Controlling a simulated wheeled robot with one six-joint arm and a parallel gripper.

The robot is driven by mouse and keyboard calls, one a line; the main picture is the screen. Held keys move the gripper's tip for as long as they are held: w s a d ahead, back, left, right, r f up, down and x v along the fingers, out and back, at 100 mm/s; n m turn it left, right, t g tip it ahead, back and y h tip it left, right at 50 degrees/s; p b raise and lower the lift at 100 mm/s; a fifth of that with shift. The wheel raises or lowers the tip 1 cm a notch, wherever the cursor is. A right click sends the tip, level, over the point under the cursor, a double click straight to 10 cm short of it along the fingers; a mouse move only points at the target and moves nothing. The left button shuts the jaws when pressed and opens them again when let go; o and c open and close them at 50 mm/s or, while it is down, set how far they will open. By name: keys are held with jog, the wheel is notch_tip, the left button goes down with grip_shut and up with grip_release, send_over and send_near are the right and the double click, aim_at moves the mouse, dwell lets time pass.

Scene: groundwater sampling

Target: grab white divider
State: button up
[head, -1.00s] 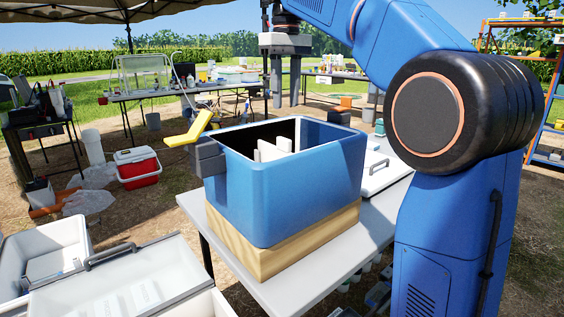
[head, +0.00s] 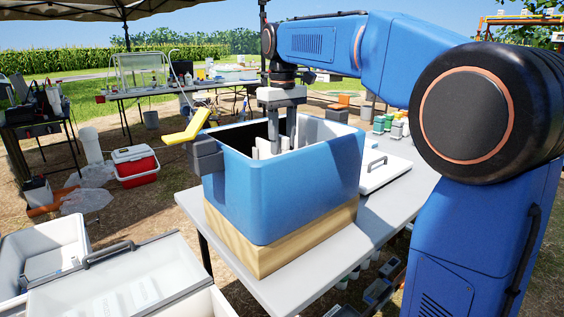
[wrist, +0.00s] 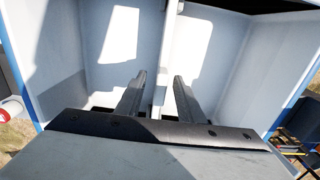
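The white divider (head: 265,149) stands upright inside the blue cooler box (head: 270,200), its top showing above the near rim in the head view. In the wrist view its narrow edge (wrist: 160,95) shows between the two fingers. My gripper (head: 282,138) points down into the open top of the box, its fingertips at about the height of the divider's top. In the wrist view my gripper (wrist: 159,85) is open, with a finger on either side of the divider and visible gaps. The divider's lower part is hidden by the box wall.
The box sits on a wooden block (head: 260,246) on a grey table (head: 300,283). A white lid (head: 385,172) lies to the right. Open white coolers (head: 42,246) stand at the lower left.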

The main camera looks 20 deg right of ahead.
aim_at(282, 148)
jog(key=shift+a+f, duration=0.1)
jog(key=shift+f, duration=1.5)
grip_shut()
